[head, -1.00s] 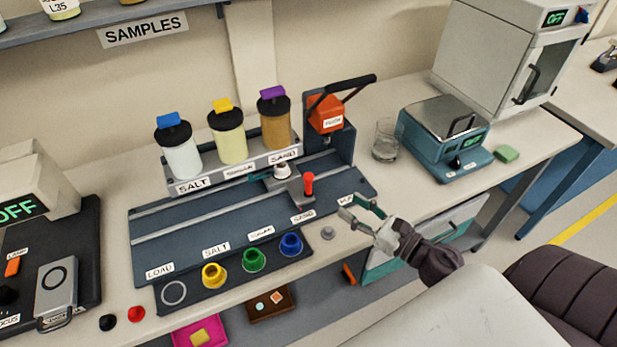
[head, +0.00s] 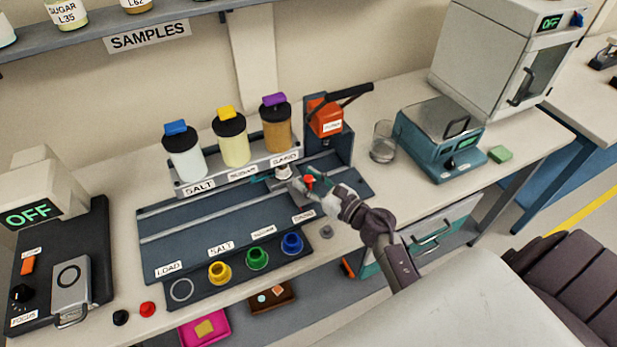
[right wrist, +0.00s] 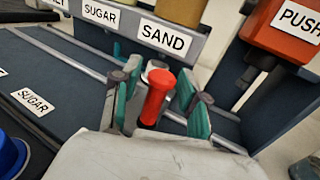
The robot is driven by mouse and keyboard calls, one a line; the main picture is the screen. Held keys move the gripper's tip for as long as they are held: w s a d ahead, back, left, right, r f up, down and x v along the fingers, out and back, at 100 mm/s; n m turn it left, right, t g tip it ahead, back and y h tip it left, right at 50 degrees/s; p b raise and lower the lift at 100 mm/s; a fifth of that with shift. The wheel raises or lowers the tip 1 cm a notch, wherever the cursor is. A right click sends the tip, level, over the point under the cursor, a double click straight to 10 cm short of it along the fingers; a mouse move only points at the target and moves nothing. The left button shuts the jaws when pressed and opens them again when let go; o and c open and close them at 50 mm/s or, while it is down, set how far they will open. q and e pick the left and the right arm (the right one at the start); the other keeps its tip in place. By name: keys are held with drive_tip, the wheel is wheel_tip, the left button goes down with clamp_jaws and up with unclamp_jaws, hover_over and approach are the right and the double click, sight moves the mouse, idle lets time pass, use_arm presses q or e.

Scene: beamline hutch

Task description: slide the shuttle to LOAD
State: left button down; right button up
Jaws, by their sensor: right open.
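The shuttle (head: 284,189) sits on the dark rail track (head: 205,229), at the SAND end, with a pale cup on it. Its upright red knob (head: 309,182) also shows large in the right wrist view (right wrist: 157,97). My right gripper (head: 313,187) is open at the knob. In the right wrist view its teal fingers (right wrist: 160,108) stand on either side of the knob, with gaps visible. The LOAD label (head: 168,268) is at the track's far left end. My left gripper is not in view.
Salt, sugar and sand hoppers (head: 233,143) stand behind the track. An orange PUSH press (head: 325,118) is at its right end. Coloured cups (head: 257,259) line the front. The track between the shuttle and LOAD looks clear. A glass (head: 383,142) stands right of the press.

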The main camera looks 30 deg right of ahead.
clamp_jaws()
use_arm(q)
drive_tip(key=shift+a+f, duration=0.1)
use_arm(e)
drive_tip(key=shift+a, duration=0.15)
